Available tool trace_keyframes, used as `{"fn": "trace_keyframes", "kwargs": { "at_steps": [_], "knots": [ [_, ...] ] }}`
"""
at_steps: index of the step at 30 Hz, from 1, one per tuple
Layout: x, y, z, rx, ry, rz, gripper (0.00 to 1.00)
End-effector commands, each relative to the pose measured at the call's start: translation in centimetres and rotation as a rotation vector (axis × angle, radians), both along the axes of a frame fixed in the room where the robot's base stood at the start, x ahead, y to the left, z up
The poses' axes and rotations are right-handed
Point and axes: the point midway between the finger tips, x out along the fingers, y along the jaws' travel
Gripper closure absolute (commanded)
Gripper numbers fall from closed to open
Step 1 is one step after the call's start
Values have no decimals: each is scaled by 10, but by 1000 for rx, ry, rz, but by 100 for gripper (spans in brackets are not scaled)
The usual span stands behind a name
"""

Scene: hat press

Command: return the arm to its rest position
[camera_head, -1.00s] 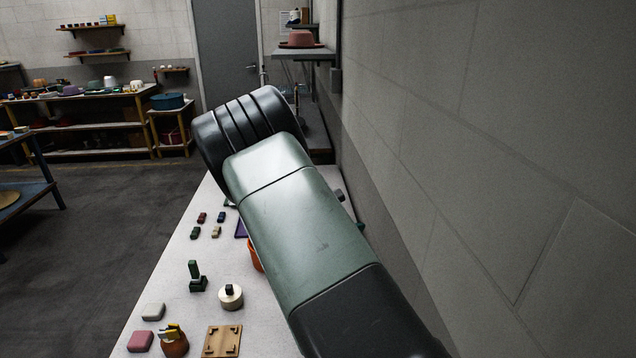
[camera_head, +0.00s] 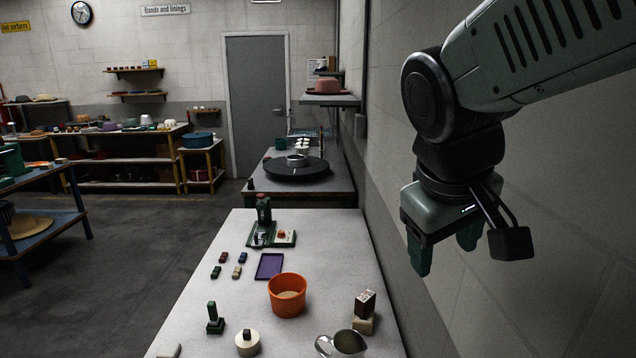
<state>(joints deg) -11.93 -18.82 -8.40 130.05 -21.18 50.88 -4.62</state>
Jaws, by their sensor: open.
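My gripper (camera_head: 444,252) hangs at the right of the view, high and beside the grey wall, with its green fingers pointing down. Its fingers are apart and nothing shows between them. My arm reaches in from the upper right corner and bends down at a dark joint. The gripper appears clear of the white table (camera_head: 205,312) and of everything on it.
On the table are an orange pot (camera_head: 287,296), a metal jug (camera_head: 342,343), a purple tray (camera_head: 269,266), a green stamp (camera_head: 214,319), a round cream block (camera_head: 247,342) and several small coloured blocks. A black turntable (camera_head: 296,170) stands on the bench behind. The wall is close on the right.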

Motion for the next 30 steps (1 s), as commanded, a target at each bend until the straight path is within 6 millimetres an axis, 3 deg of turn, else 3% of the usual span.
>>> {"fn": "trace_keyframes", "kwargs": {
  "at_steps": [1, 3, 6, 10, 30],
  "knots": [
    [-22, 5, 5, 63, -38, -41, 36],
    [-47, 15, 8, 145, -77, -92, 36],
    [-74, 28, 9, 238, -121, -150, 36],
    [-95, 40, 7, 310, -159, -195, 36],
    [-96, 41, 7, 314, -160, -198, 36]
  ]
}}
